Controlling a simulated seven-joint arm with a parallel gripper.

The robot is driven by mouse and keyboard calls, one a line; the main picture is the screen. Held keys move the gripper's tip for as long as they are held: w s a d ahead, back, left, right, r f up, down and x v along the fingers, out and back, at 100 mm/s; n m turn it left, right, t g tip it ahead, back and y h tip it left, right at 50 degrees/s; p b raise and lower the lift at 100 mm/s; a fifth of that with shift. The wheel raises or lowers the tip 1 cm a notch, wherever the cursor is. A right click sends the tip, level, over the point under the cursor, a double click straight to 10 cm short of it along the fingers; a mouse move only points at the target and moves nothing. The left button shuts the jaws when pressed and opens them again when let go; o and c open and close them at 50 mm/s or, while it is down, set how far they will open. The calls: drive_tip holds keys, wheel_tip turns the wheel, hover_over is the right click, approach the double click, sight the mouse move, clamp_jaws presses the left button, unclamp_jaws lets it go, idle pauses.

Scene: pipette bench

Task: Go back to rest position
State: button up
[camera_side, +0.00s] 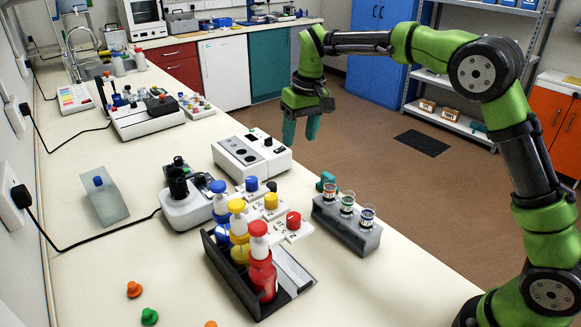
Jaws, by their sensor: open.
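My gripper (301,132) hangs from my raised green and black arm in the upper middle of the side view. Its teal fingers point down and stand apart, with nothing visible between them. In the picture it shows against the brown floor, beyond the bench edge and above the white box-shaped device (251,155). It touches nothing that I can see.
On the bench, a dark rack (228,272) holds blue, yellow and red bottles (262,277). A grey block (346,232) holds three small vials. Left of these stand a white instrument (188,208) and a grey wedge (105,205). The bench's front right is clear.

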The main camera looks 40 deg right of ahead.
drive_tip(key=s+r+m+t, duration=0.1)
drive_tip(key=s+r+t, duration=0.1)
drive_tip(key=s, duration=1.2)
drive_tip(key=s+d+r+m+t+y, duration=0.1)
drive_tip(key=s+m+t, duration=0.1)
drive_tip(key=s, duration=1.2)
drive_tip(key=shift+s+r+t, duration=0.4)
drive_tip(key=shift+t, duration=0.5)
